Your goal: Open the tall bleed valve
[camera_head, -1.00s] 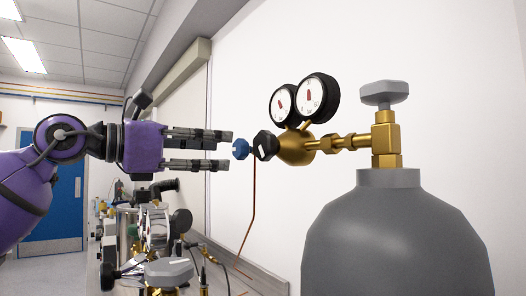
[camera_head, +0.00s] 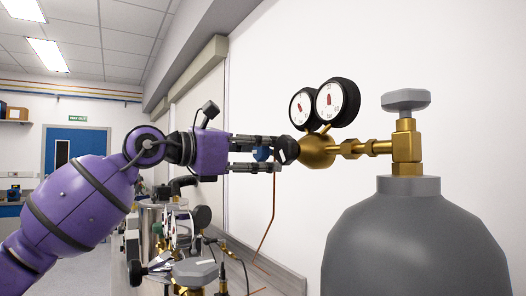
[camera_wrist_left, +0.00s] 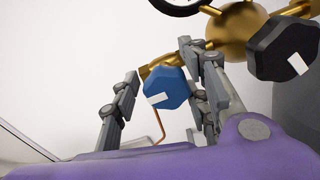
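A tall grey gas cylinder (camera_head: 410,240) stands at the right, with a grey valve handle (camera_head: 406,101) on top. A brass regulator (camera_head: 317,151) with two round gauges sticks out from it to the left. The regulator carries a black knob (camera_head: 290,150) and a blue knob (camera_head: 262,154). My left gripper (camera_head: 279,155) is open, its fingers above and below the blue knob in the head view. In the left wrist view, the blue knob (camera_wrist_left: 168,88) sits between the spread fingers, with a gap at the left finger. The black knob (camera_wrist_left: 283,47) is outside them. My right gripper is not in view.
Below my left arm is a cluster of other valves and gauges (camera_head: 180,228) on a bench. A thin copper tube (camera_head: 274,215) runs down from near the blue knob. The white wall (camera_head: 420,45) is close behind the regulator.

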